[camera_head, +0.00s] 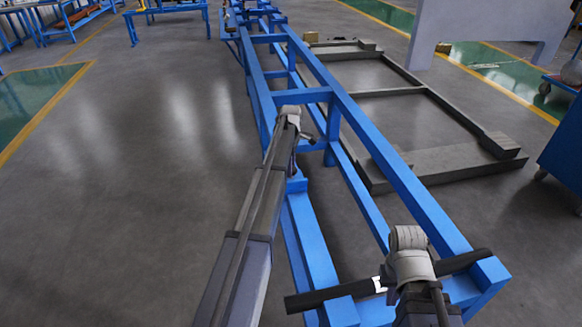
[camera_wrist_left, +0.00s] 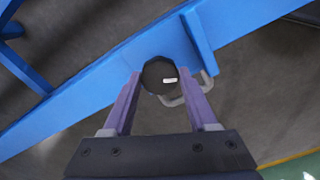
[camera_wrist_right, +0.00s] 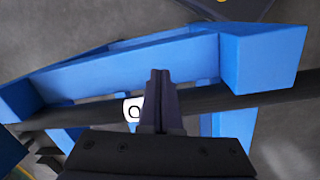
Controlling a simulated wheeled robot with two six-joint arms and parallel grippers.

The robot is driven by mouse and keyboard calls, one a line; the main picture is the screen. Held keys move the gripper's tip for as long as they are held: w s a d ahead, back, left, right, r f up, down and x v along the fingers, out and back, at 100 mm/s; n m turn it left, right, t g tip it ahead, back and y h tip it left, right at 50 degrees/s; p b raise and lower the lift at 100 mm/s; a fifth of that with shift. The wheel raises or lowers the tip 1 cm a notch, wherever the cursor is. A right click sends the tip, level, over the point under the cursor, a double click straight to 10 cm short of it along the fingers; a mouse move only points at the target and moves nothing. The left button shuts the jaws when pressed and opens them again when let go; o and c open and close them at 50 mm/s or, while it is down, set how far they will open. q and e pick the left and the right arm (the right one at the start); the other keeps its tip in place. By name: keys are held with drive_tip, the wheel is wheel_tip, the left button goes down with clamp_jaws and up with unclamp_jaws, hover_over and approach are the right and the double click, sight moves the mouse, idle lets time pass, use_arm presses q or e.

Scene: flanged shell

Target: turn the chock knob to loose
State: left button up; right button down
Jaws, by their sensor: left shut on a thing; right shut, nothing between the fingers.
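The chock knob (camera_wrist_left: 156,70) is a dark round disc with a small white mark on its right half in the left wrist view, in front of a blue beam. A grey bent handle (camera_wrist_left: 192,98) shows beside it. My left gripper (camera_wrist_left: 163,84) has its two purple fingers on either side of the knob and is shut on it. In the head view my left gripper (camera_head: 294,165) is mostly hidden behind its own wrist, at the left beam of the blue frame, and I cannot make out the knob there. My right gripper (camera_wrist_right: 160,72) is shut and empty above a dark bar.
The long blue frame (camera_head: 408,190) runs away from me. The dark bar (camera_head: 320,297) with a white label (camera_head: 379,284) crosses its near end, by my right wrist. A grey floor rack (camera_head: 440,160) lies to the right. The floor at left is clear.

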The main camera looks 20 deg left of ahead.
use_arm(q)
drive_tip(key=shift+n, duration=0.5)
drive_tip(key=o, duration=1.4)
drive_tip(key=shift+c, duration=0.2)
drive_tip(key=shift+r, duration=0.1)
wheel_tip(320, 180, up, 8)
drive_tip(key=p, duration=0.8)
use_arm(e)
wheel_tip(320, 180, up, 8)
use_arm(q)
drive_tip(key=shift+f, duration=0.2)
use_arm(e)
drive_tip(key=shift+f, duration=0.15)
